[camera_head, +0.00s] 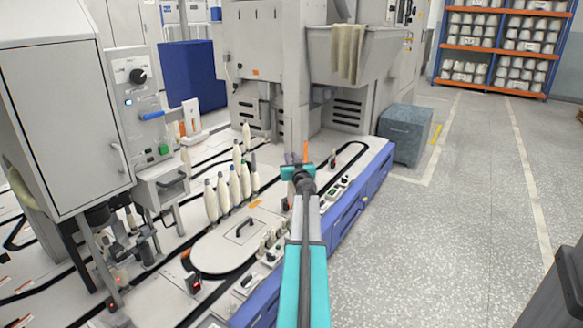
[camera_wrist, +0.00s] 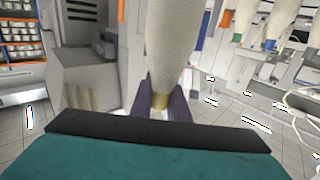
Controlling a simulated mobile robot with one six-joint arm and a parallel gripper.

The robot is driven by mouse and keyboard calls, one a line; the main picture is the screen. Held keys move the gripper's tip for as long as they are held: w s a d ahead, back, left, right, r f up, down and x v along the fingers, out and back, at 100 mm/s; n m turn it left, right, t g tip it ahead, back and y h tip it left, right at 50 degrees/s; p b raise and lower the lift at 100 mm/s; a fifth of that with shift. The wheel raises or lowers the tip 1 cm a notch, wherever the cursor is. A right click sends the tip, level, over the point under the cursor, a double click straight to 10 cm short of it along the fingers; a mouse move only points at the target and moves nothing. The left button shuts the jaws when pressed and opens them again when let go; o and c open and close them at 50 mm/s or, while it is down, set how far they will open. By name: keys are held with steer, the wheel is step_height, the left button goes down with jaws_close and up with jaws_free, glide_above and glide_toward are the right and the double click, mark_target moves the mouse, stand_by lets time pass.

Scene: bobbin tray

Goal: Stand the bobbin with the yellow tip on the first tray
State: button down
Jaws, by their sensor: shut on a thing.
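My gripper (camera_head: 298,172) is at the end of the teal arm, over the right part of the machine table in the head view. In the wrist view its dark fingers (camera_wrist: 161,112) are shut on a cream bobbin (camera_wrist: 181,45) at its yellow-brown tip. The bobbin's body runs up out of the wrist picture. In the head view the held bobbin is hidden behind my gripper and arm. A small peg-like piece (camera_head: 333,160) stands on the black track right of my gripper. I cannot tell which piece is the first tray.
Several cream bobbins (camera_head: 233,186) stand left of my gripper; some show in the wrist view (camera_wrist: 245,18) with green, blue and orange tips. A lidded oval plate (camera_head: 238,243) lies nearer. A grey bin (camera_head: 405,134) stands beyond the table's blue edge.

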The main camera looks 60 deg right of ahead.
steer(key=shift+w+d, duration=0.45)
steer(key=shift+d, duration=0.35)
steer(key=shift+f+b, duration=0.1)
steer(key=shift+b, duration=0.2)
steer(key=shift+f+b, duration=1.7)
steer(key=shift+b, duration=0.05)
steer(key=shift+f, duration=0.6)
steer(key=c, duration=1.6)
jaws_free()
steer(key=shift+c, duration=0.2)
steer(key=shift+r, duration=0.15)
